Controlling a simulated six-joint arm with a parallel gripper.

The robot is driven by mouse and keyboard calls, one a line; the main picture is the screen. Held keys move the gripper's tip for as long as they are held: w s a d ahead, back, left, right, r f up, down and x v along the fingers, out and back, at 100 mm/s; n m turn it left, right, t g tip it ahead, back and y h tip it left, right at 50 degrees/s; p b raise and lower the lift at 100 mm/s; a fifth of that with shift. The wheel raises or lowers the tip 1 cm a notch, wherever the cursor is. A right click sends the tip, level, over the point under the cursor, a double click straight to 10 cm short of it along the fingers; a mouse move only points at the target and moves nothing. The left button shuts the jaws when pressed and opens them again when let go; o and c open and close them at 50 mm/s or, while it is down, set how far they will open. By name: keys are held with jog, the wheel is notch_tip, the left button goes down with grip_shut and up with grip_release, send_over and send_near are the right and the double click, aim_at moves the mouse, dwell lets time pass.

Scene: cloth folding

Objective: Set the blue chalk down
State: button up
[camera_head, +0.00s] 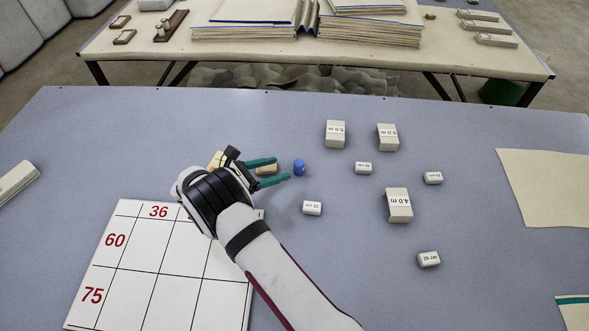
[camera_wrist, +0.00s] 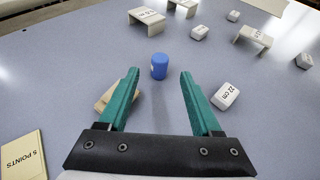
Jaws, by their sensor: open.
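The blue chalk (camera_head: 299,167) is a short blue cylinder standing upright on the grey-blue table. My gripper (camera_head: 276,171) has green fingers spread apart, and its tips point toward the chalk. In the wrist view the chalk (camera_wrist: 159,66) stands just beyond the fingertips, roughly between their lines and nearer the left finger. My gripper (camera_wrist: 158,74) is open with nothing between its fingers, and I see no contact with the chalk.
A small wooden block (camera_head: 266,169) lies beside the fingers. A white block marked 22 cm (camera_wrist: 225,96) is right of the right finger. Several labelled white blocks and stands, such as one marked 4.0 m (camera_head: 398,205), spread rightward. A numbered grid board (camera_head: 113,262) lies lower left.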

jog(key=shift+s+a, duration=0.1)
jog(key=s+d+r+m+g+y, duration=0.3)
jog(key=s+d+r+m+g, duration=0.6)
jog(key=s+d+r+m, duration=0.75)
jog(key=s+r+m+y, duration=0.1)
jog(key=s+m+y, duration=0.8)
jog(key=s+m, duration=0.6)
jog(key=s, duration=0.2)
jog(key=shift+s+a, duration=0.25)
jog(key=shift+s, duration=0.15)
